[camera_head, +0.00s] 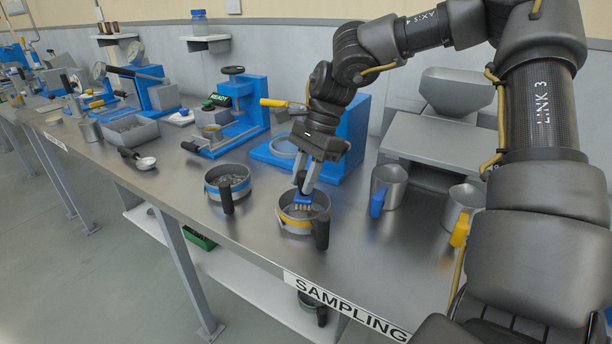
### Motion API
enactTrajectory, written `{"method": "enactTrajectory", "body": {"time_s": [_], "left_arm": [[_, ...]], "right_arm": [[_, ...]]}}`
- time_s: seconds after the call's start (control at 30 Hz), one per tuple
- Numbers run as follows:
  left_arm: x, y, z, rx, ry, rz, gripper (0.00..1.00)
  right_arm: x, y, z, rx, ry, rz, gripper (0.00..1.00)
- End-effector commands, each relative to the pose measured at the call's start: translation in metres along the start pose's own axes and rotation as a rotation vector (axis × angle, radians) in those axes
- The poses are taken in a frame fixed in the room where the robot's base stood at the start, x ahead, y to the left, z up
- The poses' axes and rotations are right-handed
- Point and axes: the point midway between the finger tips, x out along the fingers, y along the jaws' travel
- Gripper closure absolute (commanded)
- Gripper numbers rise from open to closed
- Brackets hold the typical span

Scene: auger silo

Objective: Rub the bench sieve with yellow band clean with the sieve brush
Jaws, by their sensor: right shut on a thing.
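The bench sieve with yellow band (291,224) is a round grey pan with a black handle, standing on the metal bench near its front edge. My right gripper (305,184) points down over it, shut on the sieve brush (303,199). The brush has a blue back and pale bristles that reach down inside the sieve's rim. I cannot tell whether the bristles touch the mesh. My left gripper is not in view.
A sieve with a blue band (226,184) holding grey stuff stands to the left. Metal jugs with a blue handle (388,188) and a yellow handle (463,209) stand to the right. A blue machine (245,110) stands behind. The bench front left of the blue-banded sieve is mostly clear.

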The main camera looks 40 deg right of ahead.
Motion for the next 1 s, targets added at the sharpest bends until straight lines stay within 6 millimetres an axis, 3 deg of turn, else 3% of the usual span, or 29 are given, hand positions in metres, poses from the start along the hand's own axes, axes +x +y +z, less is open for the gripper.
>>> {"method": "enactTrajectory", "body": {"time_s": [1.0], "left_arm": [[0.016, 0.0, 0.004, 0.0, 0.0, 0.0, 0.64]], "right_arm": [[0.01, 0.021, 0.034, -0.002, 0.0, -0.002, 1.0]]}}
